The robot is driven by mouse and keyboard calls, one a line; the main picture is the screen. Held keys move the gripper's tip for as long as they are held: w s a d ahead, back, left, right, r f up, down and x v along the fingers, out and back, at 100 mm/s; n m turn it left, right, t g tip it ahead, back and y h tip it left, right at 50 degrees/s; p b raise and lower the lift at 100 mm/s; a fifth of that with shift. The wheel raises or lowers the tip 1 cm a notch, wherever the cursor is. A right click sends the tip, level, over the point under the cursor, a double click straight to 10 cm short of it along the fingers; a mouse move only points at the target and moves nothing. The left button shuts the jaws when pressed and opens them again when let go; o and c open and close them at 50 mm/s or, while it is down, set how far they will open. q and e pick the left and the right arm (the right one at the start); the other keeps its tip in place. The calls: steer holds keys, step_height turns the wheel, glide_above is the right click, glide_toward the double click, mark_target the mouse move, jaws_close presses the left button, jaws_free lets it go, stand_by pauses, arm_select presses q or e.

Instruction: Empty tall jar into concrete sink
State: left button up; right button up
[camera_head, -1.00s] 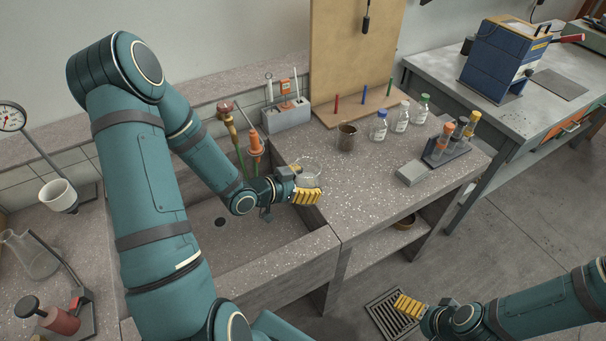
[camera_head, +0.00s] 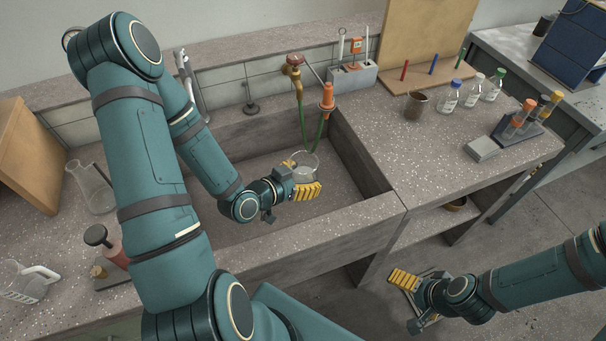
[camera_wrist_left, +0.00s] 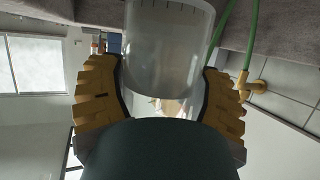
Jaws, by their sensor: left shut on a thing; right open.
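The tall jar (camera_head: 305,165) is clear glass, with its rim showing just above my left gripper (camera_head: 306,178). My left gripper is shut on the jar, with yellow fingers on both sides of it. In the left wrist view the jar (camera_wrist_left: 165,50) stands between the fingers (camera_wrist_left: 160,95) and looks cloudy; I cannot tell how much it holds. The concrete sink (camera_head: 372,222) is a speckled basin, and the gripper and jar are above its inside. My right gripper (camera_head: 405,300) is open and empty, low at the front right, away from the bench.
A brass tap (camera_head: 297,80) with a red handle and a green hose (camera_head: 318,135) stand at the sink's back. Bottles (camera_head: 449,97), a brown beaker (camera_head: 416,106) and a tube rack (camera_head: 525,128) are on the right counter. A flask (camera_head: 92,188) is at left.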

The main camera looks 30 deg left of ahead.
mark_target(293, 167)
arm_select(q)
steer(key=shift+w+a+b, duration=0.1)
steer(key=shift+a+b, duration=0.1)
steer(key=shift+b, duration=0.45)
steer(key=shift+a+r+n+h, duration=0.15)
steer(key=shift+r+n+h, duration=0.15)
steer(key=shift+n, duration=0.2)
steer(key=a+n+p, duration=0.1)
steer(key=p, duration=0.1)
steer(key=r+n+h+p, duration=0.1)
steer(key=p, duration=0.1)
steer(key=shift+w+a+r, duration=0.1)
steer(key=shift+w+a, duration=0.05)
steer(key=shift+a, duration=0.25)
steer(key=shift+d+f+b, duration=0.1)
steer(key=shift+f+b, duration=0.1)
steer(key=shift+b, duration=0.2)
steer(key=shift+a+r+n+h+p, duration=0.1)
steer(key=shift+a+n+h+p, duration=0.35)
steer(key=shift+h+p, duration=0.1)
steer(key=shift+w+a+n+t+p, duration=0.1)
steer(key=shift+a+n+t+p, duration=0.25)
steer(key=shift+a, duration=0.1)
steer(key=shift+h, duration=0.35)
